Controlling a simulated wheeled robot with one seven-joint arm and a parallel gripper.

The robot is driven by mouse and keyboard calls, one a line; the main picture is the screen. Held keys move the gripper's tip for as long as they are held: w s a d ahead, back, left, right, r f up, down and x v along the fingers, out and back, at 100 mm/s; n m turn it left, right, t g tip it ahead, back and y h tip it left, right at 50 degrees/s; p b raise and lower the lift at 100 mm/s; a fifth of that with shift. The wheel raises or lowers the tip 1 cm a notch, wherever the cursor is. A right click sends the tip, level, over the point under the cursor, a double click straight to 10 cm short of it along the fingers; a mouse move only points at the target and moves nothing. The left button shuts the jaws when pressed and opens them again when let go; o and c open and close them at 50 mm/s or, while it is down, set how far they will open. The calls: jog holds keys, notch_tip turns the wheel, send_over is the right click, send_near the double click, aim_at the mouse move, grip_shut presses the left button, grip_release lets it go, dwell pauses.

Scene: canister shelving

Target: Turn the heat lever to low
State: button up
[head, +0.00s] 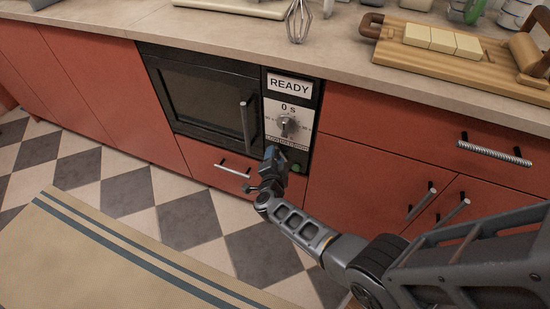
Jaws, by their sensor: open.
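A black built-in microwave (205,95) sits in the red cabinet front under the counter. Its control panel (272,105) on the right carries a READY sign, a 0 s readout and a round grey dial (288,124). I cannot make out the heat lever; the lower part of the panel is partly hidden behind my gripper. A small green spot (299,168) shows low on the panel. My gripper (273,153) is open, in front of the panel's lower part, just below the dial. I cannot tell whether it touches the panel.
The microwave door has an upright handle (244,122) left of my gripper. Drawer handles (232,170) stick out below, and more (493,150) on the right. The counter above holds a whisk (299,20) and a wooden board (400,52). The checkered floor at left is clear, with a striped rug (110,260).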

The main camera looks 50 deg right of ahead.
jog(key=p+v, duration=0.2)
jog(key=v, duration=0.5)
jog(key=shift+s+a, duration=0.25)
jog(key=shift+a, duration=0.05)
jog(key=s+a+r+n+t+y, duration=0.2)
jog(key=s+a+r+n, duration=0.25)
jog(key=s, duration=0.25)
jog(key=s+a+r+n+t+y, duration=0.3)
jog(key=s+r+n, duration=0.15)
jog(key=s, duration=0.35)
jog(key=s+a+r+n+t+y, duration=0.25)
jog(key=s+r+n, duration=0.2)
jog(key=s, duration=0.25)
jog(key=s+a+r+n+g+y, duration=0.1)
jog(key=s+a+r+n+y, duration=0.1)
jog(key=s+r, duration=0.4)
jog(key=s+a+r+n+g+y, duration=0.1)
jog(key=s+a+r+n, duration=0.3)
jog(key=r, duration=0.8)
jog(key=s+n+y, duration=0.1)
jog(key=s+n, duration=0.1)
jog(key=shift+s, duration=0.35)
